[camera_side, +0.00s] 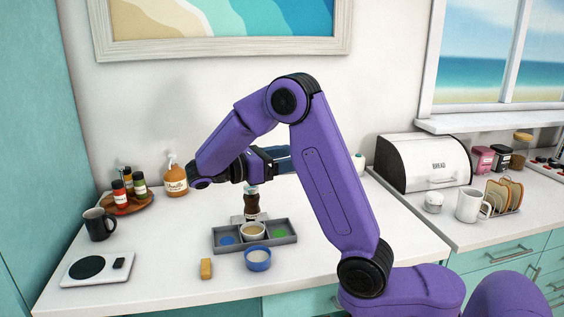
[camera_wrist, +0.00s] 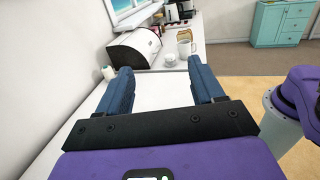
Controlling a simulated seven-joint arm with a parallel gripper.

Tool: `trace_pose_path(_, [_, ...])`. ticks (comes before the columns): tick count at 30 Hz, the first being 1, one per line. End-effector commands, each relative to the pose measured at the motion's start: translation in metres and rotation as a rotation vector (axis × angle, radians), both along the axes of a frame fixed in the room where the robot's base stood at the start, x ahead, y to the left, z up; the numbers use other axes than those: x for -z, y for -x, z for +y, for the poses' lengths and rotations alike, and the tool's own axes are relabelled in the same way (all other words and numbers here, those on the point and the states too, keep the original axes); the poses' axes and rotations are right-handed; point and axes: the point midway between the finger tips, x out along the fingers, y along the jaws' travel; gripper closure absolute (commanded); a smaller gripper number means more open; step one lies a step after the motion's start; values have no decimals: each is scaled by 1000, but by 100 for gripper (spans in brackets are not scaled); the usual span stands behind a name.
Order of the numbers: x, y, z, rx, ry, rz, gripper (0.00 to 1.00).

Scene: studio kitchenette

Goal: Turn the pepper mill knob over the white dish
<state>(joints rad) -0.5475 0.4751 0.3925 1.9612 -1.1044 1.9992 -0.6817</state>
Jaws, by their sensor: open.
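The dark brown pepper mill (camera_side: 251,206) stands upright just behind the grey tray in the side view. Its top is close below my gripper in the picture and partly hard to make out. A small whitish dish (camera_side: 253,231) sits in the middle compartment of the tray, in front of the mill. My gripper (camera_side: 283,158) is above the counter and points sideways to the right, its fingertips partly hidden by my arm. In the wrist view my gripper (camera_wrist: 159,68) has its two blue fingers wide apart with nothing between them. The mill and dish are not in the wrist view.
The grey tray (camera_side: 219,247) has blue and green side compartments. A mug (camera_side: 99,224), scale (camera_side: 97,269), soap bottle (camera_side: 175,180) and jars are left. A bread bin (camera_side: 424,162) is right.

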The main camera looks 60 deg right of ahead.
Motion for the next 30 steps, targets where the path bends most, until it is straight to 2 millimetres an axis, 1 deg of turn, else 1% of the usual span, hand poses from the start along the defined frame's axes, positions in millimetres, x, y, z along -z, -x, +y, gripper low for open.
trace_pose_path(2, [13,-15,13,-90,9,7,33])
trace_pose_path(5, [41,-44,41,-274,24,11,33])
trace_pose_path(6, [54,-55,55,-355,26,10,33])
trace_pose_path(8, [73,-69,76,-470,26,9,33])
trace_pose_path(9, [85,-76,90,-540,23,9,33])
trace_pose_path(12, [110,-89,119,-676,10,8,33])
trace_pose_path(15, [124,-94,135,-749,-1,7,33])
trace_pose_path(17, [127,-96,137,-767,-3,5,33])
trace_pose_path(20, [128,-98,129,-768,-4,3,33])
trace_pose_path(23, [127,-100,115,-765,-4,3,33])
trace_pose_path(30, [127,-110,71,-762,-4,4,33])
